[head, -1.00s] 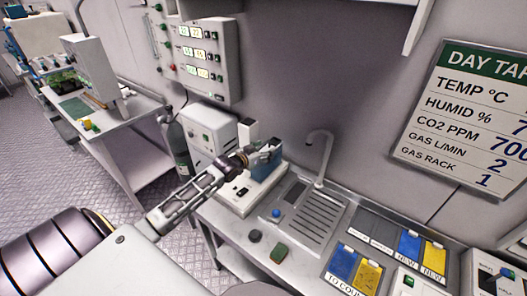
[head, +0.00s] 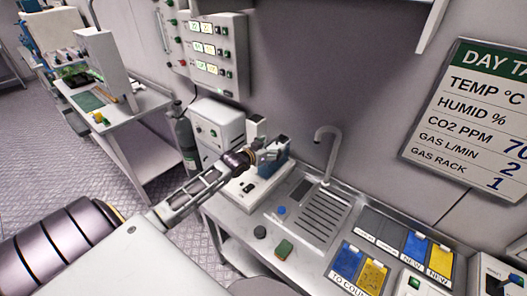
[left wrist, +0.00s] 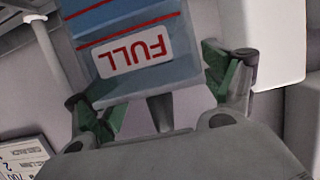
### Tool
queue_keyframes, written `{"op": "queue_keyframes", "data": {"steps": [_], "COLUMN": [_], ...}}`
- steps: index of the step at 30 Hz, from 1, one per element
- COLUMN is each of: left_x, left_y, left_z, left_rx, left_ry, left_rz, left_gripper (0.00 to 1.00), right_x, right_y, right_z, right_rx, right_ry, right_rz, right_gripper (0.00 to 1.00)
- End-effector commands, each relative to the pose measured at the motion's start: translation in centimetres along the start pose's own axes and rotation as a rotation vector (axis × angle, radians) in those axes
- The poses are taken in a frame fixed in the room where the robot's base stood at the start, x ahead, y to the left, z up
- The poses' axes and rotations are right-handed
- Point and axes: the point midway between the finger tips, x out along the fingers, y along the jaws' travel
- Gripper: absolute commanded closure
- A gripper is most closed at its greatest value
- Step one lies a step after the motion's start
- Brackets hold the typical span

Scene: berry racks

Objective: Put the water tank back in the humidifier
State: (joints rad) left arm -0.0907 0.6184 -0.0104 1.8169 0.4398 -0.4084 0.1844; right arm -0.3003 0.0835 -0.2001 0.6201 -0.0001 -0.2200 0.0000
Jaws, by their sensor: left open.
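The water tank (head: 272,170) is a blue box standing upright on the white humidifier base (head: 244,195), beside its white upright part (head: 257,130). I cannot tell whether it is fully seated. In the left wrist view the tank (left wrist: 135,80) fills the upper middle, with a "FULL" label upside down and red lines. My left gripper (head: 272,150) is at the top of the tank. In the wrist view its open fingers (left wrist: 165,100) lie on either side of the tank, with a gap at the right finger. My right gripper is not in view.
A steel sink (head: 322,212) with a faucet (head: 329,150) is right of the humidifier. A dark round knob (head: 260,232) and a green sponge-like block (head: 284,248) lie on the counter in front. A white box (head: 216,128) and a gas cylinder (head: 186,142) stand to the left.

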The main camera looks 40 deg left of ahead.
Motion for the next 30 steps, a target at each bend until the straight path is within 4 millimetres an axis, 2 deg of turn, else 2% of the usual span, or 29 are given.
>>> {"op": "queue_keyframes", "data": {"steps": [8, 30], "left_x": [-1.1, -6.4], "left_y": [0.0, 0.0], "left_z": [0.1, 0.1], "left_rx": [0.000, 0.000], "left_ry": [0.000, -0.001], "left_rz": [0.000, 0.000], "left_gripper": [0.16, 0.16], "right_x": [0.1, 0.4], "right_y": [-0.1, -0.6], "right_z": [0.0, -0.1], "right_rx": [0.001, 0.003], "right_ry": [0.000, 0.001], "right_rz": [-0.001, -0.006], "right_gripper": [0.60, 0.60]}}
